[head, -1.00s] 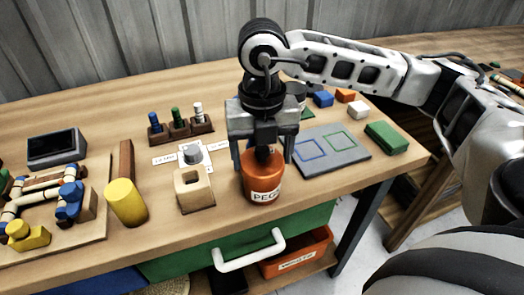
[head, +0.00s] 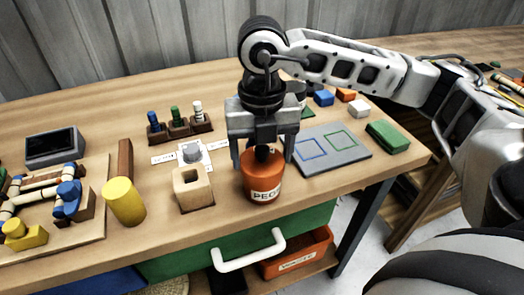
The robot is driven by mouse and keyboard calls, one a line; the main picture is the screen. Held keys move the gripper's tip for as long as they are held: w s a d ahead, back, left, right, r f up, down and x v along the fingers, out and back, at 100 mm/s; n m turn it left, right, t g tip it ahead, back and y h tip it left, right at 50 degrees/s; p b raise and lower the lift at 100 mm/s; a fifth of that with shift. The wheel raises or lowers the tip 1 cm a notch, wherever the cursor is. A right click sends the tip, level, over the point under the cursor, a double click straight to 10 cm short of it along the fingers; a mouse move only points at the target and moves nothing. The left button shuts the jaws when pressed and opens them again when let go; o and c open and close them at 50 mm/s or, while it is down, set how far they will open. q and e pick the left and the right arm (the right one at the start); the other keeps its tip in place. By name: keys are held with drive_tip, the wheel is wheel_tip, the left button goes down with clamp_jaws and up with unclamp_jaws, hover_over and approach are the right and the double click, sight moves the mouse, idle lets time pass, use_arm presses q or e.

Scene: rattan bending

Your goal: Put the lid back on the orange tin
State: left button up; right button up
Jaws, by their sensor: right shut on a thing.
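The orange tin (head: 263,188) stands upright near the front edge of the table, with a white label on its front. My right gripper (head: 263,158) is directly above the tin, pointing down, and is shut on the dark-knobbed lid (head: 263,154). The lid is at the tin's mouth, mostly hidden by the gripper. I cannot tell whether it is seated or just above the rim. My left gripper does not show.
A wooden block with a hole (head: 193,190) stands close left of the tin, and a yellow cylinder (head: 124,202) farther left. A grey tray (head: 340,157) with two outlined squares lies to the right. A green block (head: 388,136) sits near the right edge.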

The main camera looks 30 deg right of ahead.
drive_tip(key=o, duration=1.1)
drive_tip(key=shift+c, duration=0.2)
drive_tip(key=shift+r+p, duration=1)
drive_tip(key=shift+r, duration=0.45)
drive_tip(key=shift+r+p, duration=1.4)
drive_tip(key=shift+r, duration=0.7)
